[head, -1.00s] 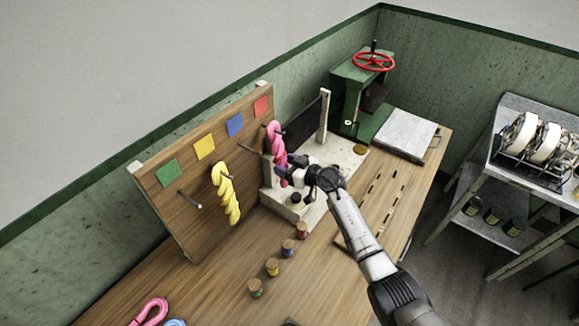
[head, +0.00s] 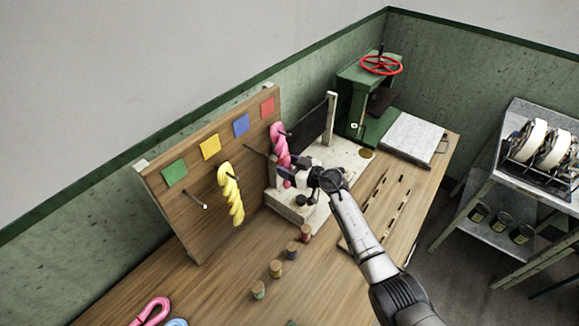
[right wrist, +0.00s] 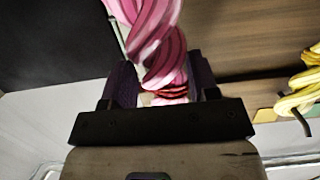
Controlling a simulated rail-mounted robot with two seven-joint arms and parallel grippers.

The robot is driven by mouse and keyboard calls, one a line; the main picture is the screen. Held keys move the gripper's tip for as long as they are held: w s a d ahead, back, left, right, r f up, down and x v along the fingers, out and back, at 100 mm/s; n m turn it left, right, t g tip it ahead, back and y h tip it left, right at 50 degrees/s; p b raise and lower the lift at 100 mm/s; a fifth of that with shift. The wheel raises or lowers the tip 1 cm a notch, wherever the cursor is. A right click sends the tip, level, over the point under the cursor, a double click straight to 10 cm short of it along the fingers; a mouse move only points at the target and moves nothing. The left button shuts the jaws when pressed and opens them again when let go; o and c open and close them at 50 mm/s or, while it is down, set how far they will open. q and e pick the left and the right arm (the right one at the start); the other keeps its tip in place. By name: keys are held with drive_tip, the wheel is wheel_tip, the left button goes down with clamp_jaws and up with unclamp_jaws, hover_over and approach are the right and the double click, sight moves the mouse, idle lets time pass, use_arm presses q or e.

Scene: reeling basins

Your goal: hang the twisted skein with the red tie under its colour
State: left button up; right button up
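The pink twisted skein (head: 281,146) stands roughly upright at the right end of the wooden peg board (head: 190,222), just below the red square (head: 267,107). My right gripper (head: 287,172) is at its lower part. In the right wrist view the skein (right wrist: 155,40) lies between both fingers (right wrist: 163,85), which look shut on it; the dark red tie (right wrist: 170,92) shows near the palm. I cannot tell whether the skein's top is around a peg. My left gripper is not in view.
A yellow skein (head: 231,195) hangs under the yellow square (head: 210,146). The peg (head: 192,198) under the green square (head: 174,172) is bare. Several spools (head: 276,268) stand in front of the board. A pale stand (head: 331,115) with a dark panel is behind the gripper.

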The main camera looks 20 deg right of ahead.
drive_tip(key=o, duration=0.5)
drive_tip(key=shift+o, duration=0.2)
drive_tip(key=shift+s+d+r, duration=0.15)
drive_tip(key=shift+s+d, duration=0.05)
drive_tip(key=shift+s, duration=0.05)
drive_tip(key=p+v, duration=0.4)
drive_tip(key=v, duration=0.9)
drive_tip(key=shift+s, duration=0.1)
